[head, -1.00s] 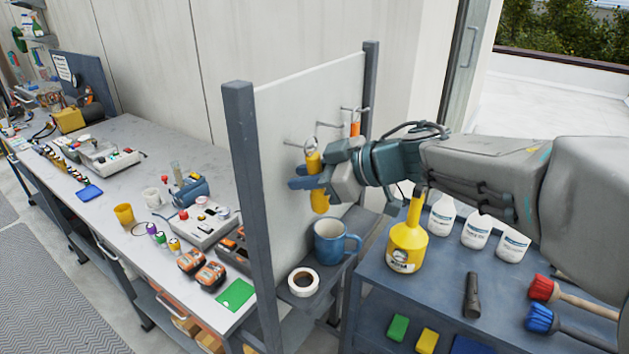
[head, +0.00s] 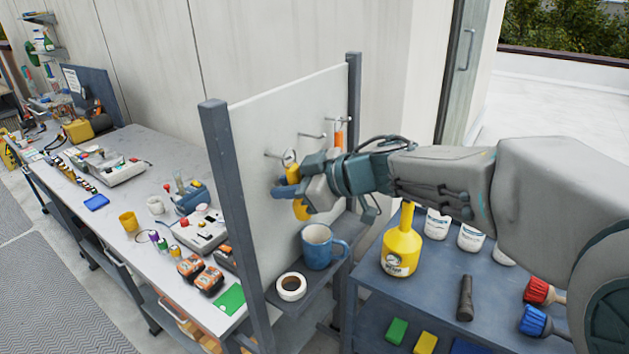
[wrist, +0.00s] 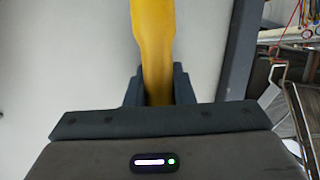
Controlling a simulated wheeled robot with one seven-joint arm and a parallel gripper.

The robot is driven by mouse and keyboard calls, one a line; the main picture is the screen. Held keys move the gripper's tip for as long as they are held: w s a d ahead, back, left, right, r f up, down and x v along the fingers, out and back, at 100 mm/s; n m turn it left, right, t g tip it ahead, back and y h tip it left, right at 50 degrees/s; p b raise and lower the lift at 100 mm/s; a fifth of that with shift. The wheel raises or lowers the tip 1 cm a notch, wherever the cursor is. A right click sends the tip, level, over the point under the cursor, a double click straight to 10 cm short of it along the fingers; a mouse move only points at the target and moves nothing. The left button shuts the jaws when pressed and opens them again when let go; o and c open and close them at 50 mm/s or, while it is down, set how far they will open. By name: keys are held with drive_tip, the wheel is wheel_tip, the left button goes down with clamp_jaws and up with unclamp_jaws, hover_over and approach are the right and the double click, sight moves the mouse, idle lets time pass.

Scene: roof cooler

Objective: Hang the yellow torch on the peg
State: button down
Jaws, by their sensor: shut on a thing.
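The yellow torch (head: 293,172) is upright in front of the white peg board (head: 245,125), with a metal ring at its top. My gripper (head: 291,190) is shut around the torch's body and covers its middle. The ring is at the outer end of the leftmost peg (head: 273,155); I cannot tell whether it is around the peg or just in front of it. In the wrist view the torch (wrist: 153,45) runs up from between the fingers of my gripper (wrist: 155,88); its ring and the peg are out of that view.
A middle peg (head: 311,135) looks bare, and an orange-handled tool (head: 339,138) hangs at the farther peg. A yellow bottle (head: 402,245) stands on the right cart. Grey posts (head: 225,170) flank the board.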

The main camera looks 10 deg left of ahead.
drive_tip(key=shift+s+a+f, duration=0.15)
drive_tip(key=shift+a+f, duration=0.1)
drive_tip(key=shift+f, duration=0.25)
drive_tip(key=c, duration=1.4)
unclamp_jaws()
drive_tip(key=shift+o, duration=1.2)
drive_tip(key=shift+s+r, duration=0.1)
drive_tip(key=shift+s, duration=0.1)
drive_tip(key=shift+r, duration=0.2)
